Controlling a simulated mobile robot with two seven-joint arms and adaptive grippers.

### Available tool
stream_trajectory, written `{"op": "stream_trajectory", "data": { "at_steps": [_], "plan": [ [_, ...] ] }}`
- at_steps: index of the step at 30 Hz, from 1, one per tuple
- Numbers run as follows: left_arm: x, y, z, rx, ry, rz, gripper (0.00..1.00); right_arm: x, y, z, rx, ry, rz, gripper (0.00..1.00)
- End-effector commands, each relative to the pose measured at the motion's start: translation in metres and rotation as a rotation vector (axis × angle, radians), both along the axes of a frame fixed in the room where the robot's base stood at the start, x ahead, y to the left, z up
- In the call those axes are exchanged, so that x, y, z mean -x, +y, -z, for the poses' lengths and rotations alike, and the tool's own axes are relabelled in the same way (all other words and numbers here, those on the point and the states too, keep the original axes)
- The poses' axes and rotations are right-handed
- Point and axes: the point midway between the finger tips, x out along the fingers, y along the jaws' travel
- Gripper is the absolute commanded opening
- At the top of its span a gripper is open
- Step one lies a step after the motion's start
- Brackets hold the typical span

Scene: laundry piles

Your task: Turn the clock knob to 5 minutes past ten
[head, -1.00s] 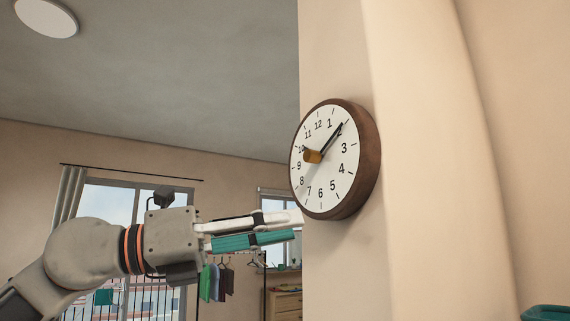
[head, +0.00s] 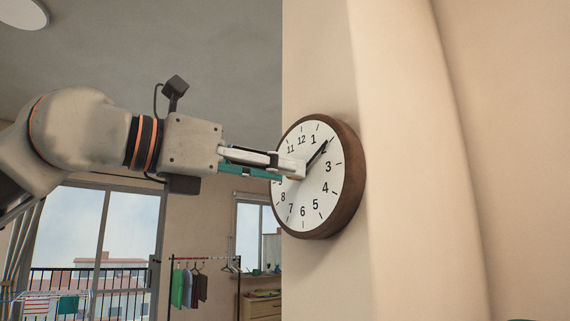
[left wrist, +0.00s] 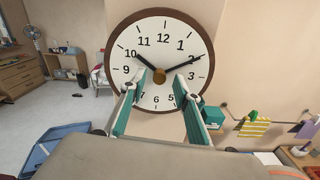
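The round wall clock (head: 345,195) has a dark wooden rim and a white face. It also fills the top middle of the left wrist view (left wrist: 150,35). Its brass knob (left wrist: 160,75) sits at the centre of the face. The short hand points near 10 and the long hand near 2. My left gripper (head: 298,168) is at the clock face and hides the knob in the head view. In the left wrist view my left gripper (left wrist: 160,78) is open, one teal finger on each side of the knob, with gaps showing. My right gripper is out of view.
The clock hangs on a beige wall beside a rounded column (head: 410,170). In the left wrist view, a blue basket (left wrist: 58,150) is at the lower left and a wooden dresser (left wrist: 18,75) at the far left. The space in front of the clock is otherwise free.

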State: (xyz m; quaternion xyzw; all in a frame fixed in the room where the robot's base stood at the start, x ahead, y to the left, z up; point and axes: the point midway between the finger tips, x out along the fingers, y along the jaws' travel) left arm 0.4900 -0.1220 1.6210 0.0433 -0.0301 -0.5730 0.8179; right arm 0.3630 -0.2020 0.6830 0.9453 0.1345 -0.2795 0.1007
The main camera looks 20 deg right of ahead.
Motion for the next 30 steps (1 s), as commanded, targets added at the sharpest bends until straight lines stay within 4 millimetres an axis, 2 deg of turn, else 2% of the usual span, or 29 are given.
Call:
{"op": "stream_trajectory", "data": {
  "at_steps": [6, 14, 18, 30],
  "plan": [
    [-0.006, -0.015, 0.0, -0.001, 0.001, 0.0, 0.31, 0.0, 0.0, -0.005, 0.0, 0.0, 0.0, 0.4],
    [-0.006, -0.016, 0.001, 0.0, 0.001, 0.0, 0.31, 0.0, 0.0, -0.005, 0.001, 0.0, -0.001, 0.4],
    [-0.006, -0.016, 0.001, 0.0, 0.001, 0.0, 0.0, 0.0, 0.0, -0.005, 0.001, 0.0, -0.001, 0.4],
    [-0.006, -0.016, 0.001, 0.017, 0.043, 0.0, 0.0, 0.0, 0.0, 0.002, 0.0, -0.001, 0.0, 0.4]
  ]
}}
